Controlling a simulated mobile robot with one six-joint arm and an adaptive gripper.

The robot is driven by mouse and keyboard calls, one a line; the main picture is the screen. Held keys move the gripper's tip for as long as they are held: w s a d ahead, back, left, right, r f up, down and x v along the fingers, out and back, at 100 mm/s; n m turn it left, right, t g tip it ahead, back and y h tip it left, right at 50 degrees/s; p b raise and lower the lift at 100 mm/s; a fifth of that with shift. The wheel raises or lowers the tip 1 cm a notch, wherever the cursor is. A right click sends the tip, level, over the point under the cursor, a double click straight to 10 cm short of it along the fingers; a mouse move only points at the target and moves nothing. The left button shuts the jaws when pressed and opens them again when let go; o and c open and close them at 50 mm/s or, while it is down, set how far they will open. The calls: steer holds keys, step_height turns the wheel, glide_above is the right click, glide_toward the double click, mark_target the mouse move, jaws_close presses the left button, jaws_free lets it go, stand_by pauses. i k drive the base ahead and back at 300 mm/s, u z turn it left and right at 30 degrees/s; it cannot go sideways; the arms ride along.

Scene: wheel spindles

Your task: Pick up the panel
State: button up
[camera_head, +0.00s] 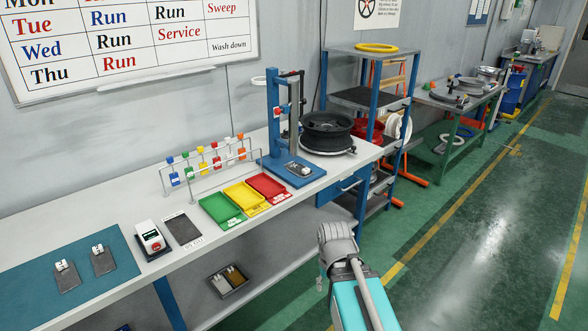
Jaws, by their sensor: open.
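No single thing is plainly marked as the panel. A flat dark grey plate (183,229) lies on the bench beside a small white and red device. Two smaller grey plates, a left one (67,283) and a right one (104,264), lie on the teal mat (30,270), each with a small light-coloured piece at its top edge. My gripper (320,284) shows only as a small part below the grey arm joint, in front of the bench. It is open, apart from all these plates, and nothing shows in it.
The bench (115,303) also bears the white and red device (150,239), green (222,210), yellow (246,198) and red (268,187) trays, a tag rack and a blue press (273,125). A divided bin (228,281) sits below. Floor at right is clear.

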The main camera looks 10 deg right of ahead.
mark_target(303, 172)
steer(key=i, duration=0.9)
steer(key=z, duration=0.05)
